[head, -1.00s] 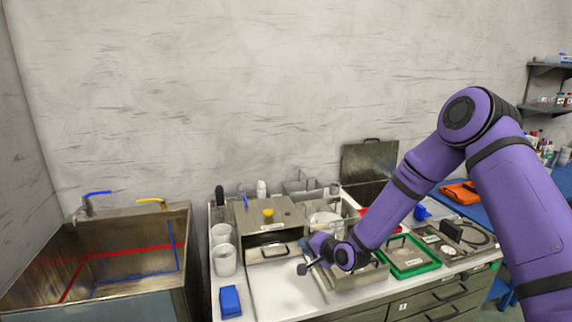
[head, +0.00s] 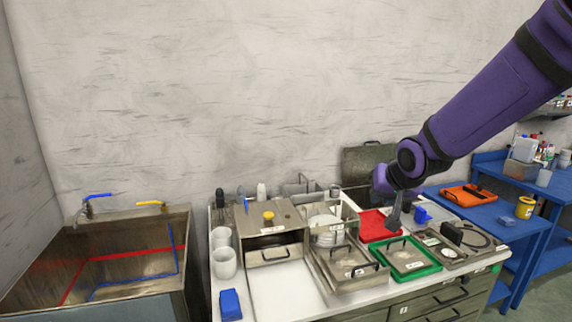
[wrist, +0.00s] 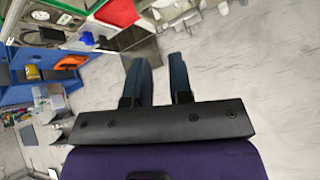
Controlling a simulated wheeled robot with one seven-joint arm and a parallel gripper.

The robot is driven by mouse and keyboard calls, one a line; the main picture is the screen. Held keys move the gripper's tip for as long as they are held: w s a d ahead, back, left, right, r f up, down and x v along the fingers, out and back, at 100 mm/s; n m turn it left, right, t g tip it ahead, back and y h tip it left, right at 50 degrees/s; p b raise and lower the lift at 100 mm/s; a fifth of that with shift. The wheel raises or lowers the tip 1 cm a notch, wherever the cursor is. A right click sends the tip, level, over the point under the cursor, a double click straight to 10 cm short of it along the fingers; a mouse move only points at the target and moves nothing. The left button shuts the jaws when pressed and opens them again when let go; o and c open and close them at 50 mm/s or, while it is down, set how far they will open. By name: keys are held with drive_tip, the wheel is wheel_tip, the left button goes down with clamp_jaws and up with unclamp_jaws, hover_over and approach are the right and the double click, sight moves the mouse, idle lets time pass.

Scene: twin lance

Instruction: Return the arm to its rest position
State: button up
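My purple arm (head: 485,95) reaches in from the upper right in the head view.
The counter holds a steel box (head: 270,222), steel trays (head: 350,278), a green tray (head: 412,274), a red tray (head: 372,232) and a blue cup (head: 421,215). A sink (head: 130,225) is at left. A blue table (head: 500,215) with an orange case (head: 468,195) is at right.

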drive_tip(key=s+d+r+g, duration=0.1)
drive_tip(key=s+d+r, duration=0.1)
drive_tip(key=s, duration=0.8)
drive_tip(key=s+d+r+n+g, duration=0.1)
drive_tip(key=s+d+r, duration=0.2)
drive_tip(key=s, duration=0.6)
drive_tip(key=s+d+r+h, duration=0.1)
drive_tip(key=s+d+r, duration=0.2)
drive_tip(key=s, duration=0.7)
wheel_tip(320, 180, up, 2)
drive_tip(key=shift+s+r+g, duration=0.1)
drive_tip(key=shift+s+g, duration=0.25)
drive_tip(key=shift+g, duration=0.05)
